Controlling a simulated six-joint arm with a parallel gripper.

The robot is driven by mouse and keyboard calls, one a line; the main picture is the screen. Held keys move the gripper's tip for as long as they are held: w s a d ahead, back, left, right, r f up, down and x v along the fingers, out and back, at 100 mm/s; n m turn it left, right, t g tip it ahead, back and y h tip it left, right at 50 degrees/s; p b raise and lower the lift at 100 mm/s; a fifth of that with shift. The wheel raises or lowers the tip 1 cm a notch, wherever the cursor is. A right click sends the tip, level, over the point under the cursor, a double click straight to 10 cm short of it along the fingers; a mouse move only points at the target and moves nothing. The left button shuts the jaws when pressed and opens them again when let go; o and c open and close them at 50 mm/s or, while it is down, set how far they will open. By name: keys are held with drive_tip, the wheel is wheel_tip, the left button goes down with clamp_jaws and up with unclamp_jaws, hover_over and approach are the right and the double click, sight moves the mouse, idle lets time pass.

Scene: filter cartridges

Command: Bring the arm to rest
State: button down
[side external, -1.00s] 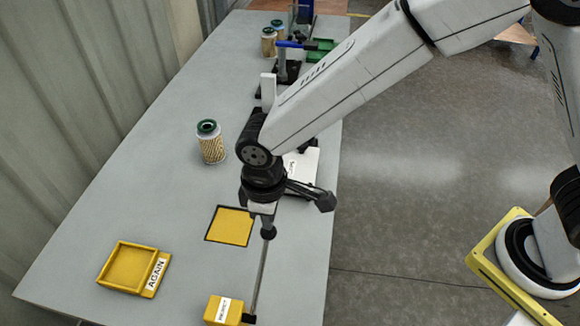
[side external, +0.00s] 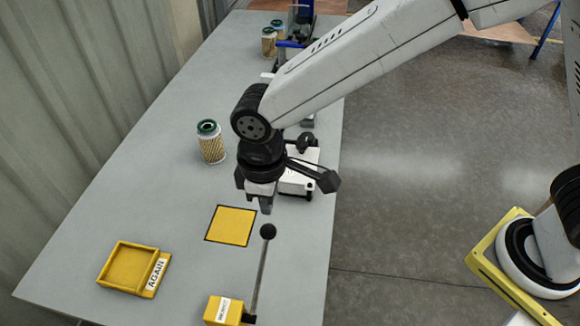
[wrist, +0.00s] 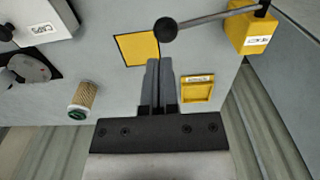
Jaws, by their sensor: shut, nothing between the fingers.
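My gripper (side external: 259,205) hangs fingers-down over the grey table (side external: 150,200), above the far right corner of a yellow square patch with a dark border (side external: 232,226). In the wrist view my gripper (wrist: 160,62) has its two fingers together with nothing between them. A black ball on a thin rod (side external: 268,231) stands close by, in front of my gripper. I cannot tell the exact gap between them.
A filter cartridge (side external: 211,144) stands left of my gripper. A yellow tray labelled AGAIN (side external: 128,266) and a yellow labelled box (side external: 224,310) sit in front. A white box (side external: 300,180) stands behind right. More cartridges (side external: 269,42) stand at the far end.

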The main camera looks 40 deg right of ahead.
drive_tip(key=s+d+m+t, duration=0.1)
drive_tip(key=d+m, duration=0.3)
drive_tip(key=d, duration=1)
drive_tip(key=s+d+f+m+t, duration=0.1)
drive_tip(key=s+d+m, duration=0.3)
drive_tip(key=d, duration=1.1)
drive_tip(key=shift+d+m+t, duration=0.2)
drive_tip(key=shift+m+t, duration=0.1)
drive_tip(key=shift+m, duration=0.2)
